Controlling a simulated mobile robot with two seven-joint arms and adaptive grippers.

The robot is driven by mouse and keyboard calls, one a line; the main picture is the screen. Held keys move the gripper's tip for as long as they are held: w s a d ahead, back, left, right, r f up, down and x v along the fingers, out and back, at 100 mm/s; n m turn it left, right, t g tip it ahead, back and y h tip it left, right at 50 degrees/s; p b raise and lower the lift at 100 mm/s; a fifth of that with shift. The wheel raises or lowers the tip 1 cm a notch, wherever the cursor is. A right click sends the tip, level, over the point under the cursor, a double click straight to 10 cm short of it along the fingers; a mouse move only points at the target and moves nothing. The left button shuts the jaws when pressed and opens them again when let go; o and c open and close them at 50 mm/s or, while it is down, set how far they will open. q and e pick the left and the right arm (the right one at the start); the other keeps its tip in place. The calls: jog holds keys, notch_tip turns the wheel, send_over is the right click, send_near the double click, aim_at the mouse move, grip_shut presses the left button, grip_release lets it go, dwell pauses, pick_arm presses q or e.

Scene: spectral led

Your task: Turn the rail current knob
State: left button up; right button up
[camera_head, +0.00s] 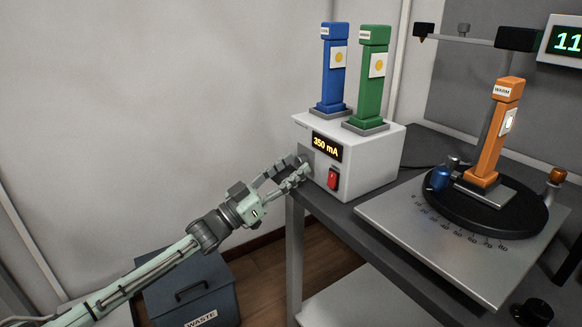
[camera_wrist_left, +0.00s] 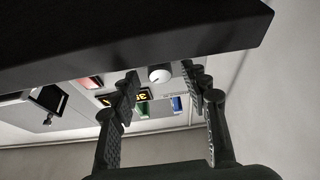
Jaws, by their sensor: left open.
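The white-grey power box (camera_head: 375,160) stands on the dark table, with a display (camera_head: 327,146) reading 350 mA and a red switch (camera_head: 333,179) on its front. The round rail current knob (camera_wrist_left: 160,74) shows in the left wrist view, pale-faced with a dark rim. In the head view it is hidden behind my fingers. My left gripper (camera_head: 300,170) is open at the left end of the box front. In the left wrist view, the fingers (camera_wrist_left: 159,82) stand on either side of the knob. Contact with it cannot be told. My right gripper is not in view.
Blue (camera_head: 333,75) and green (camera_head: 371,80) posts stand on the box. An orange post (camera_head: 494,135) stands on a black turntable (camera_head: 450,208) at right. The table edge (camera_wrist_left: 180,45) lies close in the left wrist view. A waste bin (camera_head: 190,285) is on the floor.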

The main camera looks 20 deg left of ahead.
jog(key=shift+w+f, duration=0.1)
pick_arm(q)
grip_shut()
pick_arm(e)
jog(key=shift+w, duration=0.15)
pick_arm(q)
jog(key=shift+w+f+m+g+h+b, duration=0.1)
jog(key=shift+m+g+h+b, duration=0.2)
jog(key=shift+m+h+b, duration=0.45)
jog(key=shift+m, duration=0.55)
jog(key=m+g, duration=0.1)
jog(key=m, duration=0.1)
jog(key=m+g+h+b, duration=0.1)
jog(key=m, duration=0.1)
jog(key=shift+a, duration=0.2)
jog(key=shift+w+m+g+h+b, duration=0.1)
jog(key=shift+m+g+h+b, duration=0.5)
jog(key=shift+m, duration=1.4)
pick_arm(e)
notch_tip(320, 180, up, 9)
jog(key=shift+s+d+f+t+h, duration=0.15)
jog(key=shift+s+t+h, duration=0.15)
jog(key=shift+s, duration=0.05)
